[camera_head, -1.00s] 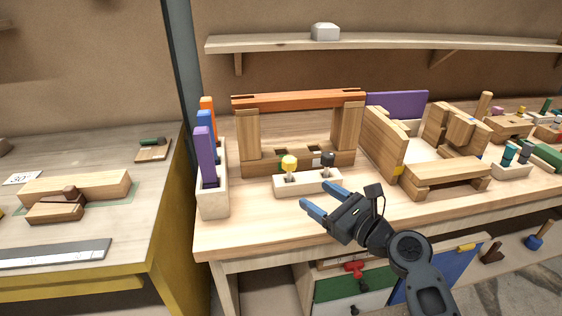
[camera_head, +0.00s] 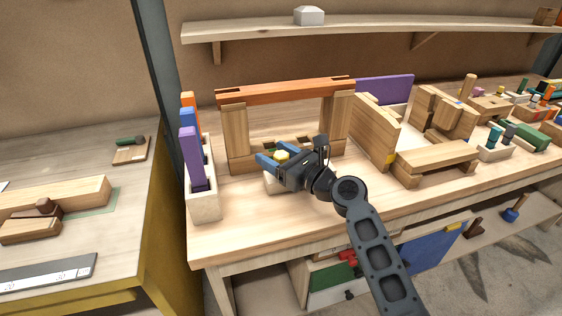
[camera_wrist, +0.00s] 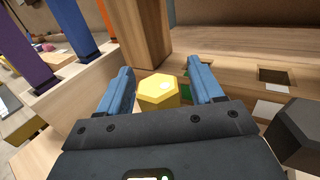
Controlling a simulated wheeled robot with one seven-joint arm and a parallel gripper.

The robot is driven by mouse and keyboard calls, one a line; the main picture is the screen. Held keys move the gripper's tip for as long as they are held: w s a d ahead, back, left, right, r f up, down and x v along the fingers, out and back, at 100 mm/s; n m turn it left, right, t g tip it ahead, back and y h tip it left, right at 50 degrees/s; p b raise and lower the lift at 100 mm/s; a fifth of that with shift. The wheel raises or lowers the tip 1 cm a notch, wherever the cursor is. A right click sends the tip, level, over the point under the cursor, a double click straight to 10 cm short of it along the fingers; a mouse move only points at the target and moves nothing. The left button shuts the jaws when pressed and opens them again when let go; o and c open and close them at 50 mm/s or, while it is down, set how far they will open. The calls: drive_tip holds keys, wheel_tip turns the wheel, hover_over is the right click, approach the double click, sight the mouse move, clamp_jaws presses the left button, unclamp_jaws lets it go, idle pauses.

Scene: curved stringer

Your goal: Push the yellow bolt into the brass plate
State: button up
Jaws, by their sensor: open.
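In the wrist view the bolt head (camera_wrist: 158,91) lies between the two open fingers, with space visible on each side. My gripper (camera_head: 268,160) is open around the bolt head and does not visibly clamp it. The light block (camera_head: 271,184) under the bolt is mostly hidden behind my gripper. A dark hexagonal bolt head (camera_wrist: 297,132) is at the right of the wrist view. I cannot make out the brass plate for certain.
A wooden frame with an orange top beam (camera_head: 285,91) stands right behind my gripper. A holder (camera_head: 203,207) with purple, blue and orange upright pieces is to the left. Wooden boards (camera_head: 377,130) stand to the right. The bench front (camera_head: 270,232) is clear.

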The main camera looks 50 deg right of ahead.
drive_tip(key=shift+w, duration=0.2)
drive_tip(key=c, duration=1.2)
